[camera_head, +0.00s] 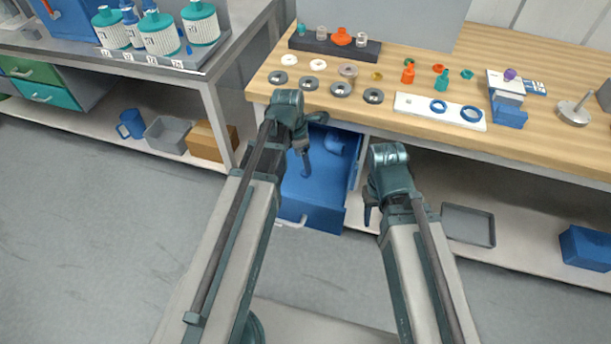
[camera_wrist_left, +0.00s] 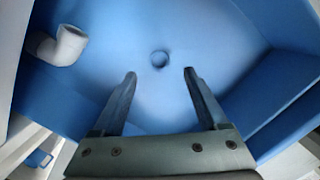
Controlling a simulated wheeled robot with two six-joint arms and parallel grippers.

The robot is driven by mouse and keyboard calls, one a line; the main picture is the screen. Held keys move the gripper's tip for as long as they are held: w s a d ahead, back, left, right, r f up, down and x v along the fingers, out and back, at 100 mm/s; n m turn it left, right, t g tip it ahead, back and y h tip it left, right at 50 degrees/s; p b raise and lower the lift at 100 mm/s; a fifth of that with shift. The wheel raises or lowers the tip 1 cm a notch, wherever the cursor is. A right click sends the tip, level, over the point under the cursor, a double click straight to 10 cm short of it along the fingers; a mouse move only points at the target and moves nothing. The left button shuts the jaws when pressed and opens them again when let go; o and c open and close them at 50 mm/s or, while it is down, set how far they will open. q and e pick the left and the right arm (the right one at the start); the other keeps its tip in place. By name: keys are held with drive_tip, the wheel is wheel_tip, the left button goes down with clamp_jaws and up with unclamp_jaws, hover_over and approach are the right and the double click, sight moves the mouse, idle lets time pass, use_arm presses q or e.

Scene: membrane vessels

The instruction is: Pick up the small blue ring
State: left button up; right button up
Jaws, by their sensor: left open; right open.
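A small blue ring (camera_wrist_left: 159,59) lies flat on the floor of the open blue drawer (camera_head: 318,210); in the head view I cannot make it out. My left gripper (camera_head: 306,170) is over the drawer. In the left wrist view its two fingers (camera_wrist_left: 160,75) are open and empty, with the ring ahead between their tips. Two other blue rings, a smaller one (camera_head: 438,106) and a larger one (camera_head: 471,114), rest on a white board (camera_head: 412,104) on the bench. My right gripper (camera_head: 372,206) is open, in front of the bench, right of the drawer.
A grey-blue pipe elbow (camera_wrist_left: 62,45) lies in the drawer, left of the ring. The drawer walls surround the left gripper's space. Washers, small bottles and other small parts stand on the wooden bench (camera_head: 560,150). A shelf below holds a grey tray (camera_head: 468,226).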

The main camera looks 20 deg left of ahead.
sight(305, 174)
use_arm(q)
drive_tip(key=shift+w+d+f+b, duration=0.15)
drive_tip(key=shift+f+b, duration=1.15)
drive_tip(key=shift+w+d+f+b, duration=0.1)
drive_tip(key=shift+w+f+b, duration=0.05)
drive_tip(key=shift+f+b, duration=1.15)
drive_tip(key=shift+r, duration=0.1)
clamp_jaws()
